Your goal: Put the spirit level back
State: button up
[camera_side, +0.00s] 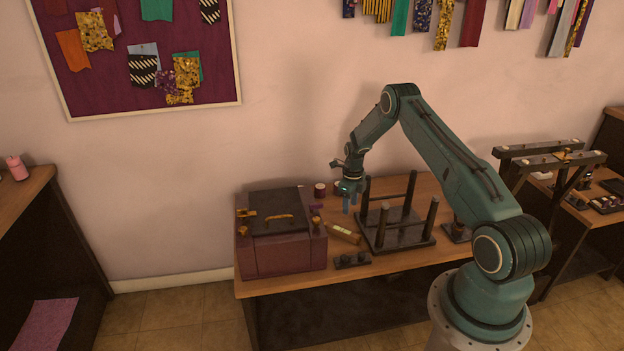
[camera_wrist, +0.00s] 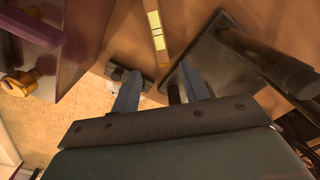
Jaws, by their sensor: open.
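The spirit level (camera_side: 342,232) is a short brown bar with pale yellow-green vial windows. It lies on the wooden table between the dark red box and the black four-post stand. A small dark block with two knobs (camera_side: 352,260), perhaps a rest, sits near the front table edge.
The dark red box (camera_side: 283,255) with brass fittings stands on the left. The four-post black stand (camera_side: 400,240) is close on the right. Small spools (camera_side: 320,190) stand behind. Bare table (camera_side: 300,288) shows along the front edge.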

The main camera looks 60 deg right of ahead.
jog(key=shift+r, duration=0.1)
dwell(0.3)
jog(key=w+a+r+n+t, duration=0.15)
jog(key=a+r+n, duration=0.25)
jog(key=r, duration=0.5)
jog(key=w+a+r+n, duration=0.2)
jog(key=a+r+n, duration=0.25)
jog(key=r, duration=0.55)
jog(key=s+a+r+n+t+h, duration=0.1)
jog(key=s+a+r+n, duration=0.3)
jog(key=a+r+n, duration=0.75)
jog(key=s+a+r+n+t, duration=0.2)
jog(key=s+a+r+n, duration=0.5)
jog(key=s+a+r, duration=0.45)
jog(key=s+a+n+t+y, duration=0.1)
jog(key=s+a+n, duration=0.4)
jog(key=s+n, duration=0.4)
jog(key=shift+s+a+f, duration=0.2)
jog(key=shift+s+f, duration=0.05)
jog(key=shift+s, duration=2.1)
